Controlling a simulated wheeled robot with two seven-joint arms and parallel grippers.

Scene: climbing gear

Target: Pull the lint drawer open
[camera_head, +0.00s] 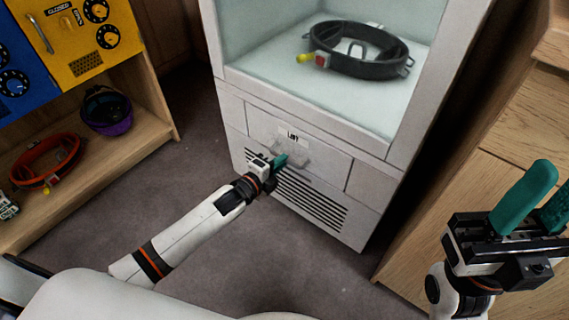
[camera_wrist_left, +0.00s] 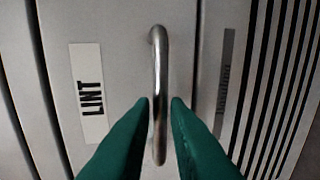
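The lint drawer (camera_head: 325,157) is a grey-white front panel low on the white cabinet, with a "LINT" label (camera_wrist_left: 92,92). It looks flush with the cabinet, so closed. Its metal bar handle (camera_wrist_left: 159,60) shows clearly in the left wrist view. My left gripper (camera_wrist_left: 161,101) has its green fingers apart, one on each side of the handle's lower part, with small gaps beside the bar. I cannot tell how deep the tips reach past it. In the head view my left gripper (camera_head: 283,162) hides part of the handle area. My right gripper (camera_head: 537,205) is open and empty at the right.
A vent grille (camera_head: 310,200) lies below the drawer. Above, a black harness-like belt (camera_head: 365,65) sits in the cabinet's open compartment. A wooden shelf (camera_head: 140,130) with a red belt (camera_head: 45,165) and purple item (camera_head: 107,112) stands left. Wooden furniture (camera_head: 420,230) stands right.

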